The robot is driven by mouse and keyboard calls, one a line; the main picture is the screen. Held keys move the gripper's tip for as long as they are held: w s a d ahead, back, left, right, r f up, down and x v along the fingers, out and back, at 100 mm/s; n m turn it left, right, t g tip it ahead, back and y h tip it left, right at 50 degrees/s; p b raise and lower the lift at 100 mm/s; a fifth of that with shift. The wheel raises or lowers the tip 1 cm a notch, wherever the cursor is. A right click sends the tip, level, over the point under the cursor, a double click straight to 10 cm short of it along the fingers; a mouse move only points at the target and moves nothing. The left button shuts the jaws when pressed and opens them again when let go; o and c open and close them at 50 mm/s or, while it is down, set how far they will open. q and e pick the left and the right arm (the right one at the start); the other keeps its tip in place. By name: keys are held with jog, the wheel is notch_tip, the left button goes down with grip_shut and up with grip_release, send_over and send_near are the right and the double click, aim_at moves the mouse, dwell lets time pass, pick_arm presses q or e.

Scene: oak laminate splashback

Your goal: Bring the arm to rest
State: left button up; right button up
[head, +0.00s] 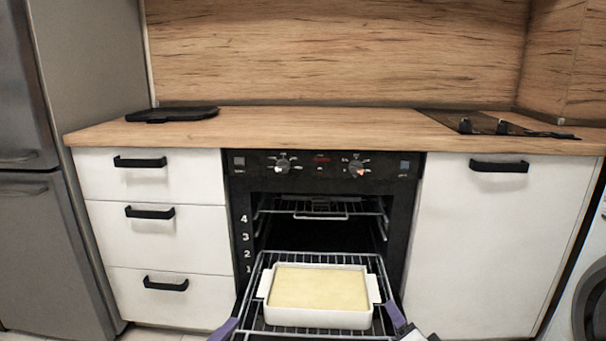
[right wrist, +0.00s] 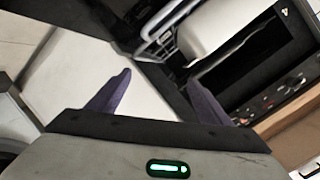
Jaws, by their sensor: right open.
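My right gripper (right wrist: 160,80) is open, with its two purple fingers apart and nothing between them in the right wrist view. In the head view a purple finger of it (head: 395,318) shows at the bottom, just right of the dish. A purple fingertip of my left gripper (head: 223,329) shows at the bottom edge, left of the rack; the rest is out of frame. A white baking dish (head: 320,318) with a flat pale-yellow filling sits level on a pulled-out oven rack (head: 258,275). The dish also shows in the right wrist view (right wrist: 215,28).
The open oven (head: 300,235) has another rack inside, higher up. White drawers (head: 150,240) stand left, a white cabinet (head: 490,245) right. The wooden counter (head: 320,125) is mostly clear, with a black flat item (head: 172,114) at left and a dark hob (head: 490,123) at right.

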pick_arm(q)
jog(key=s+r+n+g+y+p, duration=0.1)
jog(key=s+r+n+g+p, duration=0.2)
jog(key=s+n+p, duration=0.6)
jog(key=s+r+n+g+y+p, duration=0.1)
jog(key=s+n+p, duration=0.9)
jog(key=s, duration=1)
jog(key=r+g+p, duration=0.1)
jog(key=g, duration=0.1)
jog(key=shift+r+g+p, duration=0.4)
pick_arm(e)
jog(key=s+a+r+n+g, duration=0.2)
jog(key=s+a+r+n, duration=0.1)
jog(key=s, duration=0.9)
jog(key=s+a+r+n+g+y, duration=0.1)
jog(key=s+n, duration=0.4)
jog(key=s, duration=0.8)
jog(key=s+a+r+n+g+y, duration=0.1)
jog(key=s+a+r+n+g, duration=0.2)
jog(key=s, duration=1)
notch_tip(320, 180, up, 2)
jog(key=shift+a+r+n, duration=0.25)
jog(key=shift+a+n, duration=0.25)
jog(key=shift+a, duration=0.6)
pick_arm(q)
jog(key=shift+c, duration=0.3)
